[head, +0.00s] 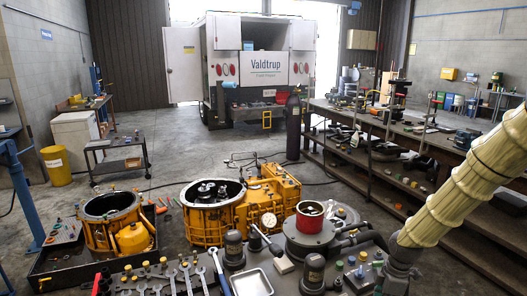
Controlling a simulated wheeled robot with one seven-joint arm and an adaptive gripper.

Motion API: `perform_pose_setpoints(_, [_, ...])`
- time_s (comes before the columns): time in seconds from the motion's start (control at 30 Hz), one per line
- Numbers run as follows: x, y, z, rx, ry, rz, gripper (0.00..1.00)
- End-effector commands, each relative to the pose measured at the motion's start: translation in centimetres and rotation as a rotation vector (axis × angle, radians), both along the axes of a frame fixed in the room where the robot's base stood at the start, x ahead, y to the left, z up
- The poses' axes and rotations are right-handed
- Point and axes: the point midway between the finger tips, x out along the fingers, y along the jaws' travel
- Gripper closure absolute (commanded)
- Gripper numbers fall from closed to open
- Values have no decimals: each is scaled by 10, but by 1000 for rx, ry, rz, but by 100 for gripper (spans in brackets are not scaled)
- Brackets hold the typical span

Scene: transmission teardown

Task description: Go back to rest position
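My arm, in a pale yellow ribbed sleeve, comes in from the right edge of the head view and slopes down to the left. Its grey end part runs to the bottom edge at the right of the near bench. The fingers of my gripper do not show, so I cannot see whether it holds anything. The near bench carries a transmission part with a red ring (310,217), several wrenches (186,277), a small metal tray (252,283) and dark cylindrical parts (234,249).
Yellow transmission housings (207,222) stand beyond the bench, with another housing (110,214) in a black tray at left. A cart (118,157) and white truck (262,65) stand farther back. The floor between is mostly open.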

Motion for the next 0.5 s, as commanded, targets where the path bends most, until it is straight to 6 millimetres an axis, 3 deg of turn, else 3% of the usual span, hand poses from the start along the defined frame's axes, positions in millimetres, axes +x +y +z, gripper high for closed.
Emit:
perform_pose_setpoints(0.2, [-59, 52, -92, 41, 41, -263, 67])
perform_pose_setpoints(0.5, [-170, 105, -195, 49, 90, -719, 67])
